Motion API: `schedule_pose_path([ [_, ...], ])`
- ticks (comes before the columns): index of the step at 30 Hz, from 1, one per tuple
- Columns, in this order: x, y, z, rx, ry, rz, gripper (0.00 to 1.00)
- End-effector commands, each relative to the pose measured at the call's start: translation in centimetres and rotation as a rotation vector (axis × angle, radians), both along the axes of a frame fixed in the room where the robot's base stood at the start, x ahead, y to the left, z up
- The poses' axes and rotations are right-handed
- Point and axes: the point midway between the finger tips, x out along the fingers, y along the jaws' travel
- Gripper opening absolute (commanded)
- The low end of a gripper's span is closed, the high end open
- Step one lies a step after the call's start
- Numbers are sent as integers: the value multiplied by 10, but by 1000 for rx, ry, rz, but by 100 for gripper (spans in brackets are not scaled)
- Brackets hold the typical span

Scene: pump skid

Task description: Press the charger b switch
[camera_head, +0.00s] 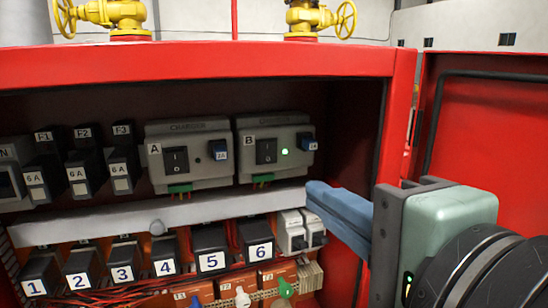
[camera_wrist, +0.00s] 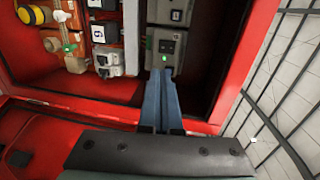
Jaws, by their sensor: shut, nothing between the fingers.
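The charger marked B (camera_head: 242,172) is a grey unit on the upper row inside the red cabinet. Its black switch (camera_head: 266,151) sits left of a lit green lamp (camera_head: 284,151) and a blue connector (camera_head: 308,143). In the wrist view, charger B (camera_wrist: 180,60) shows just beyond my fingertips, with its green lamp lit and its dark switch (camera_wrist: 166,46) past the lamp. My gripper (camera_head: 314,190) has its blue fingers together and empty. The fingertips are right of and below charger B in the head view, apart from the switch. My gripper also shows in the wrist view (camera_wrist: 160,73).
Charger A (camera_head: 205,176), with a similar switch and an unlit lamp, stands left of B. Fuse holders (camera_head: 80,172) are further left. A grey duct (camera_head: 150,222) and numbered relays (camera_head: 210,245) lie below. The red cabinet frame (camera_head: 398,110) and open door (camera_head: 490,140) are at right.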

Motion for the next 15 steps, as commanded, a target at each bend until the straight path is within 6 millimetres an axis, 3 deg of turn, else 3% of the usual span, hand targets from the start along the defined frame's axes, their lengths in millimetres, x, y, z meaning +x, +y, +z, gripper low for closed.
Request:
schedule_pose_path([
  [8,7,2,-1,1,1,1,0],
  [15,46,16,-8,1,6,4,0],
])
